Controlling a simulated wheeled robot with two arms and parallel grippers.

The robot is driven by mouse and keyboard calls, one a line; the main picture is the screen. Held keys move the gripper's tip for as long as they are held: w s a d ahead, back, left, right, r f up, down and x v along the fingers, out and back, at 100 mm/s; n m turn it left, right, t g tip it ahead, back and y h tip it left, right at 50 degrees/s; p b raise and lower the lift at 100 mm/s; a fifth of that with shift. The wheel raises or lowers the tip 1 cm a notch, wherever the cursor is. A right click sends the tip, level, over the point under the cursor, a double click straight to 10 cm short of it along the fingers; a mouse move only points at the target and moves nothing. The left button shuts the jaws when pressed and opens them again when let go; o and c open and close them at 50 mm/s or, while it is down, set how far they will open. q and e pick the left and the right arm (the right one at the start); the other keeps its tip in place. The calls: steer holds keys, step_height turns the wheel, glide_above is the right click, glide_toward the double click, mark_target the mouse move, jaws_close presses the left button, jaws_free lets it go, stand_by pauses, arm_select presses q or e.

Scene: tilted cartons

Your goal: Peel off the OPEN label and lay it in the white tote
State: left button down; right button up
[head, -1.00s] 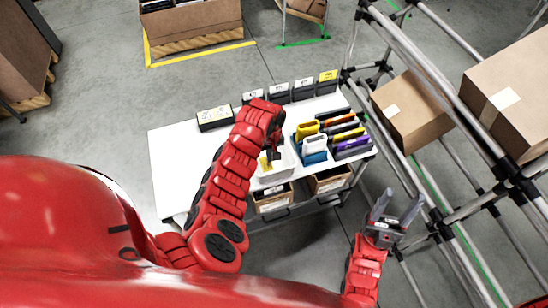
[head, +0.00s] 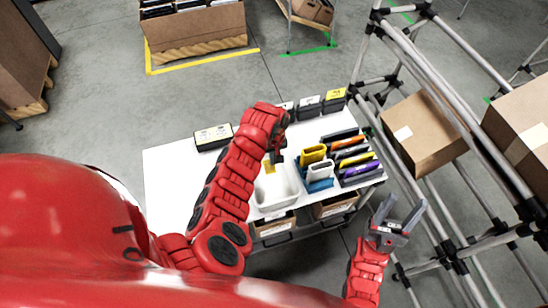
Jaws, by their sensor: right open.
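The white tote (head: 291,199) stands on the white table, below my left gripper. My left gripper (head: 278,158) is over its far edge, fingers pointing down, small and partly hidden by my red arm. A small yellow piece (head: 268,167), which may be the OPEN label, shows right beside the fingers at the tote's far left edge. I cannot tell whether the fingers hold it, and no lettering is readable. My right gripper (head: 396,218) is open and empty, off the table's right side.
Yellow and blue upright holders (head: 316,170) and a row of colored cases (head: 355,160) stand right of the tote. Black boxes with labels line the back of the table (head: 165,185). A pipe rack with cartons (head: 421,130) is close on the right. The table's left part is clear.

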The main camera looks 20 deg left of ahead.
arm_select(q)
steer(key=f+b, duration=0.3)
steer(key=f, duration=0.1)
steer(key=f+b, duration=0.8)
steer(key=shift+w+f, duration=0.25)
steer(key=shift+f, duration=0.15)
steer(key=shift+f, duration=0.2)
stand_by(0.6)
stand_by(0.4)
steer(key=c, duration=1)
jaws_free()
